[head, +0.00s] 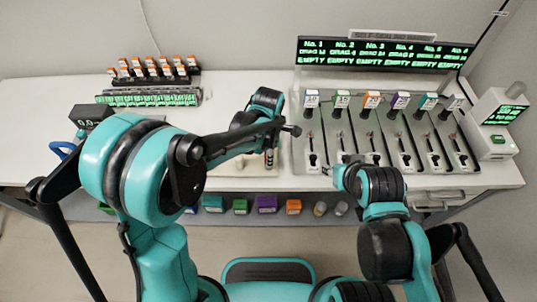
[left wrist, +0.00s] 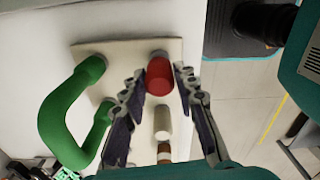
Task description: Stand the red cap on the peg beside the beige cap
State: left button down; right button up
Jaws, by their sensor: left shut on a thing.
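My left gripper (left wrist: 159,78) is shut on the red cap (left wrist: 159,77), with one finger on each side of it in the left wrist view. The red cap is near a pale board (left wrist: 88,52), by a grey metal piece (left wrist: 158,53) at its far end. I cannot tell whether the cap touches the peg. The beige cap (left wrist: 162,122) is in line just below the red one in that view. In the head view, my left arm hides most of the board (head: 235,171) and the red cap.
A green handle (left wrist: 58,120) rises left of the red cap in the left wrist view. A brown and white piece (left wrist: 164,150) lies beyond the beige cap. A row of labelled feeders (head: 390,140) stands at right, a bottle rack (head: 150,70) at back left.

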pick_arm(q)
jog(key=shift+f+b, duration=0.75)
jog(key=shift+f, duration=0.25)
jog(key=c, duration=1.1)
grip_release()
notch_tip(320, 180, up, 12)
jog(key=shift+r, duration=0.1)
jog(key=shift+a, duration=0.1)
jog(key=s+a+m+t, duration=0.3)
jog(key=s+a+m, duration=0.3)
jog(key=a+m, duration=0.2)
jog(key=s+a+m+t, duration=0.4)
jog(key=s+a+m, duration=0.2)
jog(key=a+m, duration=0.3)
jog(key=r+m, duration=0.1)
jog(key=m, duration=0.2)
jog(key=shift+a, duration=0.2)
